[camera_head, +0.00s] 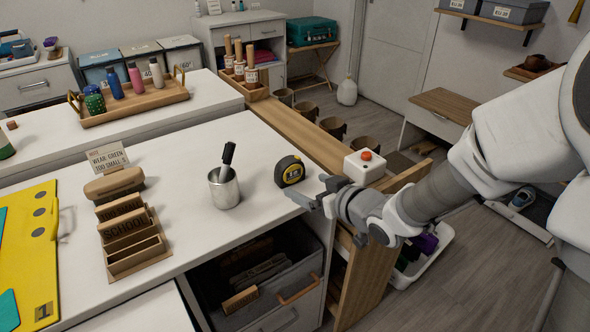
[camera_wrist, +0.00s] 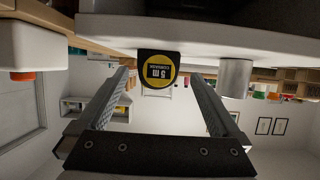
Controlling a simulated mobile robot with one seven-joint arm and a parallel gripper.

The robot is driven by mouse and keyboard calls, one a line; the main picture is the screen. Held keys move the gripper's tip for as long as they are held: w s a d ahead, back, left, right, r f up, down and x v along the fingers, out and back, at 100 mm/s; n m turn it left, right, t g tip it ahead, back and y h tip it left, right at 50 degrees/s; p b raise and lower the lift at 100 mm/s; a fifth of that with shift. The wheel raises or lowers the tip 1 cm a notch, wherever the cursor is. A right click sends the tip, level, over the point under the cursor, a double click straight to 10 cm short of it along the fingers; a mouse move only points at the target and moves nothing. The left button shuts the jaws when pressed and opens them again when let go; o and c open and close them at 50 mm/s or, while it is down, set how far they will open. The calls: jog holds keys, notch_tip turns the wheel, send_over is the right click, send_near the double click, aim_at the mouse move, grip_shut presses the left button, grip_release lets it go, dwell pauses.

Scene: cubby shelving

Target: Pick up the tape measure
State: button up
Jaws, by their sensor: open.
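The tape measure (camera_head: 289,171) is black and yellow and stands on the white counter top near its right edge. In the wrist view the tape measure (camera_wrist: 159,70) appears upside down, with its round "5 m" label facing me. It lies ahead of and between the fingers of my gripper (camera_wrist: 162,88). In the head view my gripper (camera_head: 312,199) is just right of and nearer than the tape measure, close to the counter edge. The fingers are spread apart and nothing is held. I cannot tell from the pictures whether any finger touches the tape measure.
A metal cup (camera_head: 224,188) holding a black-handled tool stands left of the tape measure. A white box with a red button (camera_head: 364,166) stands to the right. A wooden organizer (camera_head: 132,240) and a sign (camera_head: 107,157) are farther left. The counter between cup and organizer is clear.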

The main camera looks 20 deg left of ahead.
aim_at(294, 175)
jog(key=x, duration=0.2)
jog(key=b+x, duration=0.1)
jog(key=x, duration=0.2)
jog(key=b+x, duration=0.1)
jog(key=x, duration=0.2)
jog(key=shift+w+a+r, duration=0.15)
jog(key=shift+w+r, duration=0.2)
jog(key=c, duration=1.4)
